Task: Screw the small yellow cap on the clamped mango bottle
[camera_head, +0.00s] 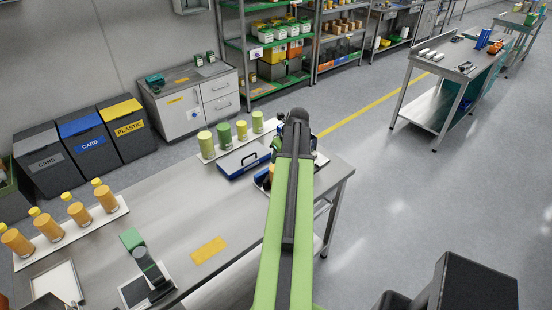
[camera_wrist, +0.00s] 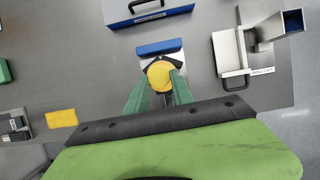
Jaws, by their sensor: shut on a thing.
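In the wrist view the yellow cap (camera_wrist: 160,73) sits between the tips of the two green fingers of my gripper (camera_wrist: 161,86), which is shut on it. Cap and fingertips appear over the clamp, whose blue jaw (camera_wrist: 158,47) shows just beyond the cap, with dark parts close around it. The clamped mango bottle is hidden below the cap and fingers, so I cannot tell whether the cap touches its neck.
A blue case (camera_head: 243,160) lies near the clamp. Several capped orange bottles (camera_head: 77,213) stand on a tray at the left, and several green containers (camera_head: 224,134) at the back. A metal device (camera_wrist: 230,52) stands right of the clamp. Bench around the yellow mat (camera_head: 209,250) is clear.

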